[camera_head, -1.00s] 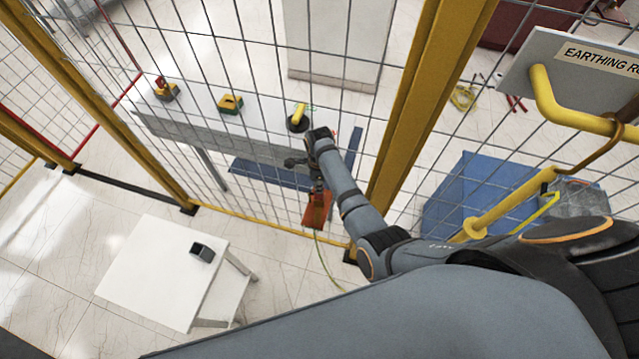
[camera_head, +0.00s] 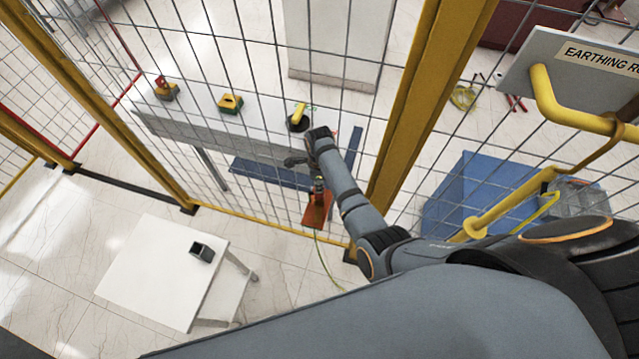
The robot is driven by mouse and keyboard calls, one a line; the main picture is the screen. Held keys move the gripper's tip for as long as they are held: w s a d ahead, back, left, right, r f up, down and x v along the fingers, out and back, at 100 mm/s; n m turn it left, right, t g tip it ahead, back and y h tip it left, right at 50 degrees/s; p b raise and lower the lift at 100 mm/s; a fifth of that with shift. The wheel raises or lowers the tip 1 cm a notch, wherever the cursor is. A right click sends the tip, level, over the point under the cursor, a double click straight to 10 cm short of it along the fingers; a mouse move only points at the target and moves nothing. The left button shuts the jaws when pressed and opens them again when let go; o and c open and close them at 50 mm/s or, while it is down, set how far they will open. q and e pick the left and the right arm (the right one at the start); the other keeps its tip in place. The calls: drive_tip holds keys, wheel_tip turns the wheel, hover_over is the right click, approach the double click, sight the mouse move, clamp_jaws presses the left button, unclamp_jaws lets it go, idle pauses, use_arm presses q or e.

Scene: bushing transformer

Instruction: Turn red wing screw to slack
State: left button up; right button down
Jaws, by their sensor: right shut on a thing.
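My right arm reaches in from the right, and its wrist is in front of the wire mesh near the work table's right end. The right gripper (camera_head: 317,178) is small and partly hidden by the wrist. It is shut at the top of a red-orange part (camera_head: 318,212), apparently the red wing screw or its clamp; wings cannot be made out. A thin yellow-green cable (camera_head: 327,262) hangs from this part toward the floor. The exact contact between fingers and screw is too small to see. My left gripper is not in view.
A grey table (camera_head: 205,130) bears a red-yellow device (camera_head: 165,90), a green-yellow one (camera_head: 230,103) and a yellow-handled one (camera_head: 298,118). Yellow posts (camera_head: 425,110) and wire mesh surround it. A white stool (camera_head: 150,270) with a small black box (camera_head: 201,252) stands at lower left.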

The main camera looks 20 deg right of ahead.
drive_tip(key=c, duration=1.3)
unclamp_jaws()
drive_tip(key=shift+c, duration=0.2)
wheel_tip(320, 180, up, 8)
drive_tip(key=shift+f, duration=0.2)
